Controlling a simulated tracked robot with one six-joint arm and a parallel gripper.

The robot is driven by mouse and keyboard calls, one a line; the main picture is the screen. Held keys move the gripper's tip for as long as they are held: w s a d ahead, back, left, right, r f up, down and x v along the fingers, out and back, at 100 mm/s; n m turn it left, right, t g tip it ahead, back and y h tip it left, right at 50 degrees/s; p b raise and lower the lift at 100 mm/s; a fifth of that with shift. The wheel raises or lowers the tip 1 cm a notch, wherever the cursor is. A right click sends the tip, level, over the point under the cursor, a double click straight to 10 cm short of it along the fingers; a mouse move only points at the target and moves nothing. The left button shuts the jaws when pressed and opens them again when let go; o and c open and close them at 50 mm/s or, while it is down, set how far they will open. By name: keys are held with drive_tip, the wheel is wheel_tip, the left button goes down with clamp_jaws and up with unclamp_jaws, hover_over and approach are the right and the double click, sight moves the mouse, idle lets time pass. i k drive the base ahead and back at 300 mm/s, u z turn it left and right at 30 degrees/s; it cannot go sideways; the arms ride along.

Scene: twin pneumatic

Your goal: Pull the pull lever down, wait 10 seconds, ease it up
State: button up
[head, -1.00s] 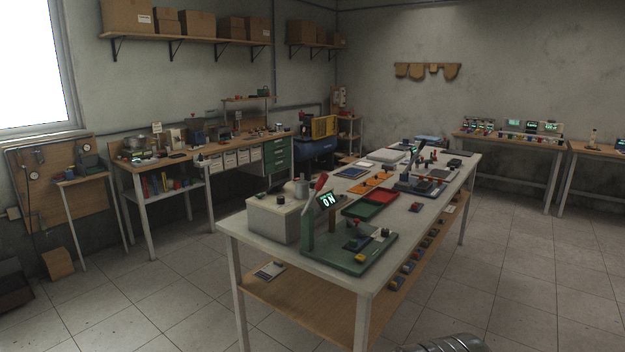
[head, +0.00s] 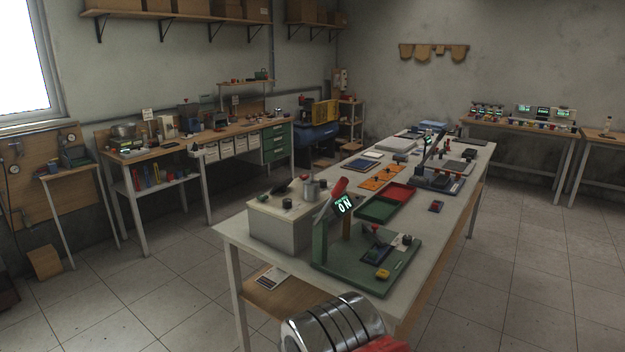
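A green station (head: 345,268) stands at the near end of the long white table. A dark upright bar, perhaps another lever (head: 428,146), stands on a device further along the table. My gripper is not in view. A silver ribbed part and a red part at the bottom edge are probably my own arm, apart from the station in the picture.
A workbench (head: 185,146) runs along the left wall. The tiled floor (head: 525,270) to the right is clear.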

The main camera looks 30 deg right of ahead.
sight(342, 182)
drive_tip(key=z, duration=0.05)
drive_tip(key=i, duration=1.2)
drive_tip(key=z, duration=0.4)
